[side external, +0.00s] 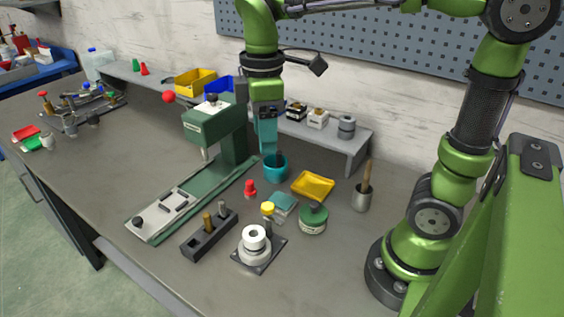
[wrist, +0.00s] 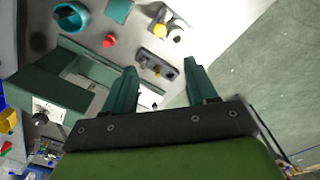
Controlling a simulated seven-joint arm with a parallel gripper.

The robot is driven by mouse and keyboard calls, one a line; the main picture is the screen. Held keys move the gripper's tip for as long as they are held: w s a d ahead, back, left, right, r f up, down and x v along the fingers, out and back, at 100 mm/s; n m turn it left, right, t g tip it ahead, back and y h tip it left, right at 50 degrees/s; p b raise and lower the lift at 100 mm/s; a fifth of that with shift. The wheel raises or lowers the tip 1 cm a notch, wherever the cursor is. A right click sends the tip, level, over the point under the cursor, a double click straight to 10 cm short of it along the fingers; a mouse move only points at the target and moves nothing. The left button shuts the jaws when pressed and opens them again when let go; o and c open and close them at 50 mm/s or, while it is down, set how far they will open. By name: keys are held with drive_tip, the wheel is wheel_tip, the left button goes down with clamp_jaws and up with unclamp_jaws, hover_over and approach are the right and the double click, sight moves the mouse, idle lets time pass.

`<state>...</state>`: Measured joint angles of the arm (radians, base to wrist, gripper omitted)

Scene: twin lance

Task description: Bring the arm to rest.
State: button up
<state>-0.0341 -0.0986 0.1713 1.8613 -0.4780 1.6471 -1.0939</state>
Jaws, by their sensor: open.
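My gripper (side external: 268,150) hangs fingers down beside the green press (side external: 215,128), on its right in the side view. Its teal fingertips show just above the teal cup (side external: 275,172) in that picture; I cannot tell the gap. In the wrist view my gripper (wrist: 163,80) has its two fingers wide apart with nothing held between them. The teal cup (wrist: 71,17) stands outside the fingers at the upper left there. A red peg (wrist: 109,41) and the dark block with pins (wrist: 157,66) lie beyond the fingertips.
A yellow tray (side external: 313,187), a green round tin (side external: 313,220), a metal cup with a wooden handle (side external: 362,197) and a white spool on a plate (side external: 254,243) stand nearby. A grey shelf (side external: 355,153) runs along the wall behind. The bench's front right is bare.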

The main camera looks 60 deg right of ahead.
idle(0.3)
drive_tip(key=s+d+f+m+t+y, duration=0.2)
drive_tip(key=s+m+t, duration=0.4)
drive_tip(key=m, duration=0.7)
drive_tip(key=shift+s+d+t, duration=0.2)
drive_tip(key=shift+d+t, duration=0.4)
drive_tip(key=shift+d, duration=0.1)
